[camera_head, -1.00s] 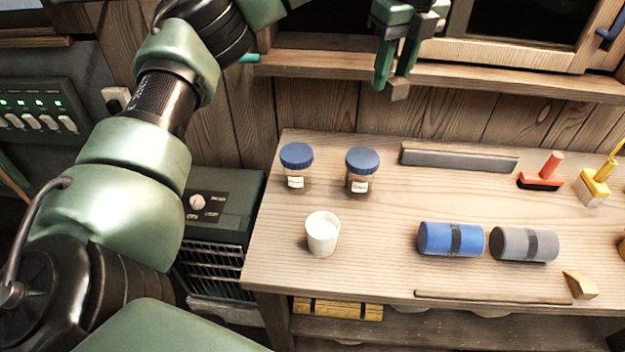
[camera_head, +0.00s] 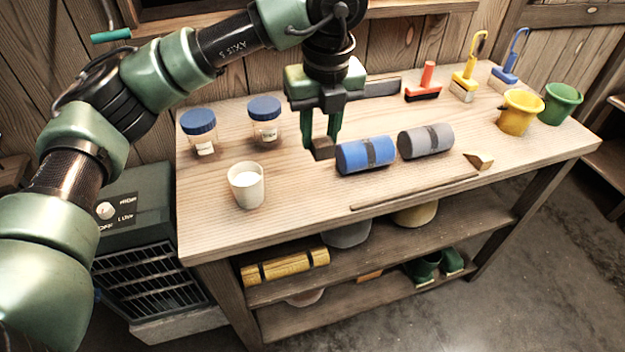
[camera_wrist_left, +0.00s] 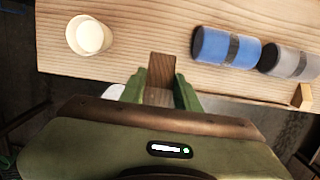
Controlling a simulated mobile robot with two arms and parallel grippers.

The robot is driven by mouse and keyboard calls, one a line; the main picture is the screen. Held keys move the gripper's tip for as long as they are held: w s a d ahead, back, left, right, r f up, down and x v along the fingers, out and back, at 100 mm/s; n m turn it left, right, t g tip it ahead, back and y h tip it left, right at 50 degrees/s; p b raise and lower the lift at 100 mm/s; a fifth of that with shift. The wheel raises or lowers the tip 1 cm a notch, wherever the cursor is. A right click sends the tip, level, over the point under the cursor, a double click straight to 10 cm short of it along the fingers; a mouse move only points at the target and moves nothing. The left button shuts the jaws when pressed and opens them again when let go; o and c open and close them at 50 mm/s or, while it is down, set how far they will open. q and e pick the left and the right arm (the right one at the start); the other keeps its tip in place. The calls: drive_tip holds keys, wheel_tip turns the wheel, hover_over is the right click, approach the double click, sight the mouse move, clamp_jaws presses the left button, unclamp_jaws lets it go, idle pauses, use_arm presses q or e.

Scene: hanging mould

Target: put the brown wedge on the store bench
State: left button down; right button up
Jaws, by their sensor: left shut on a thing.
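My left gripper (camera_head: 320,138) points down and is shut on the brown wedge (camera_head: 323,150), a small dark brown block between its fingertips. In the left wrist view the brown wedge (camera_wrist_left: 161,66) sticks out beyond the gripper fingers (camera_wrist_left: 160,90), and the front edge of the wooden bench (camera_wrist_left: 125,60) shows behind it. The bench (camera_head: 300,195) is a light wooden worktop in the head view. The wedge appears held over it, left of the blue roll (camera_head: 366,155); I cannot tell the exact gap. My right gripper is not in view.
A white cup (camera_head: 247,188) and two blue-lidded jars (camera_head: 199,130) stand on the left. A grey roll (camera_head: 426,140), a light tan wedge (camera_head: 479,160), brushes and buckets (camera_head: 519,112) lie to the right. A thin strip (camera_head: 415,191) lies along the front edge. The front middle is fairly clear.

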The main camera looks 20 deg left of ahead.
use_arm(q)
drive_tip(key=p, duration=0.2)
hover_over(317, 196)
wheel_tip(317, 196, down, 12)
drive_tip(key=shift+s+d+f, duration=0.1)
drive_tip(key=shift+s+d, duration=0.05)
drive_tip(key=shift+f, duration=0.45)
drive_tip(key=shift+f+b, duration=0.15)
drive_tip(key=shift+b, duration=0.25)
drive_tip(key=c, duration=1)
unclamp_jaws()
